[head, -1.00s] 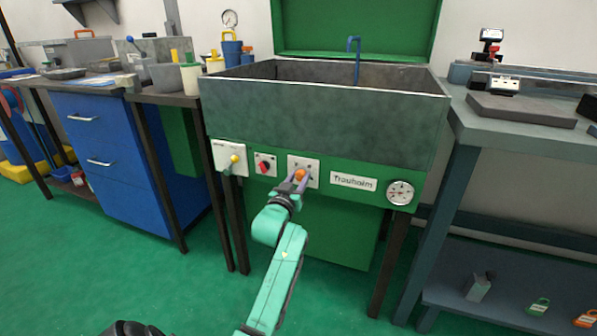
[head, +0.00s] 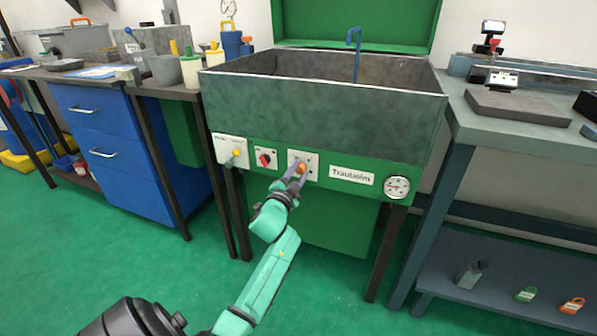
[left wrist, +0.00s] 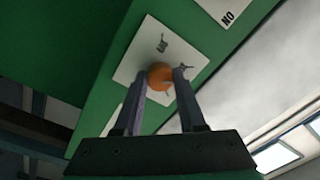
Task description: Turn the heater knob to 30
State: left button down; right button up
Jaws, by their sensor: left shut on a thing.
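The orange knob (head: 301,169) sits on a white plate (head: 312,161) on the green front panel of the sink-like tank. My left gripper (head: 297,172) is at the knob, its two fingers on either side of it and shut on it. The left wrist view shows the orange knob (left wrist: 160,76) between the fingertips (left wrist: 164,82), with dark marks on the white plate (left wrist: 146,58) around it. The marks are too small to read, so I cannot tell the knob's setting. My right gripper is not in view.
On the same panel are a yellow knob (head: 236,153), a red switch (head: 265,159), a "Trauholm" label (head: 352,176) and a round dial gauge (head: 397,187). Benches stand left and right (head: 520,130). The green floor in front is clear.

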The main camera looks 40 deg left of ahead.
pick_arm(q)
jog(key=m, duration=0.6)
jog(key=shift+m, duration=0.4)
jog(key=shift+a+m, duration=0.1)
jog(key=shift+m, duration=0.9)
jog(key=m, duration=0.4)
jog(key=shift+m+h+b, duration=0.3)
jog(key=shift+m, duration=0.5)
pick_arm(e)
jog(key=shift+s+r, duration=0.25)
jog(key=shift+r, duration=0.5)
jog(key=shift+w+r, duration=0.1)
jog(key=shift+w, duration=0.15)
pick_arm(q)
jog(key=c, duration=0.5)
grip_release()
